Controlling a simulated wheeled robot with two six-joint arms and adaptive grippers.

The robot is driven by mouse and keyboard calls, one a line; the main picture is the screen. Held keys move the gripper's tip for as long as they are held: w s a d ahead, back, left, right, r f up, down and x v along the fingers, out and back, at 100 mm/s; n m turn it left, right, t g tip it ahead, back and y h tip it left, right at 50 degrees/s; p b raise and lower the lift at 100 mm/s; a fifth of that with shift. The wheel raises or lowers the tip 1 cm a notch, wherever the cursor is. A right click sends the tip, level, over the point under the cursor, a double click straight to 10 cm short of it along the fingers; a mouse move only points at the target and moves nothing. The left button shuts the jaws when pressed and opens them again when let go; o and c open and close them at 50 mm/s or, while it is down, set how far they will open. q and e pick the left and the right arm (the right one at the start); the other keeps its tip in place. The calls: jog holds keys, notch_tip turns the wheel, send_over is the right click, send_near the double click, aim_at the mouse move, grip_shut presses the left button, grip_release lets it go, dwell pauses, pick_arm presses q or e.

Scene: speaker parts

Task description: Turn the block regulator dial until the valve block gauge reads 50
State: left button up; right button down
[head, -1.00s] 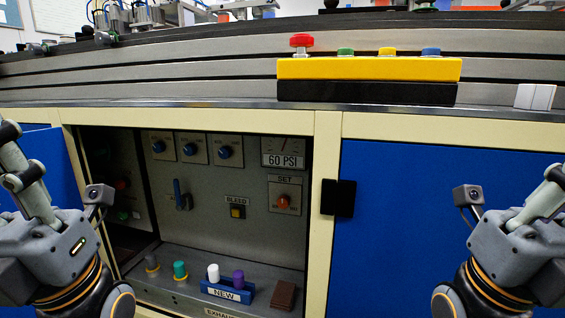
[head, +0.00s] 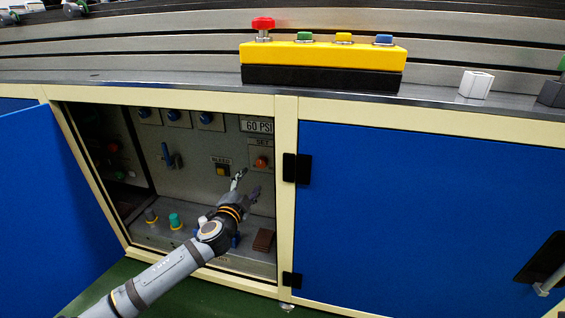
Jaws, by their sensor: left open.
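The small orange-red SET dial (head: 261,161) sits on the panel at the right of the open cabinet. Above it the gauge sign (head: 257,126) reads 60 PSI. My left gripper (head: 247,180) reaches into the cabinet with its fingers apart and empty. Its fingertips are just below and left of the dial, and I see no contact with it. My left arm covers the middle of the cabinet's lower shelf. My right gripper is out of view.
A yellow BLEED button (head: 222,170), a blue lever (head: 170,157) and blue knobs (head: 173,116) share the panel. A teal-capped part (head: 175,221) and a brown block (head: 263,240) stand on the shelf. The open blue door (head: 65,200) bounds the left; the cream post (head: 287,200) bounds the right.

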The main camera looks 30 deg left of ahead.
aim_at(261, 165)
pick_arm(q)
jog(key=b+x, duration=0.3)
jog(key=x, duration=0.7)
jog(key=shift+w, duration=0.15)
jog(key=c, duration=1.2)
jog(key=shift+o, duration=0.2)
jog(key=shift+r+n+p, duration=0.15)
jog(key=shift+n+p, duration=0.3)
jog(key=shift+n, duration=0.35)
jog(key=n, duration=0.3)
jog(key=shift+d, duration=0.1)
jog(key=o, duration=1.2)
jog(key=shift+c, duration=0.2)
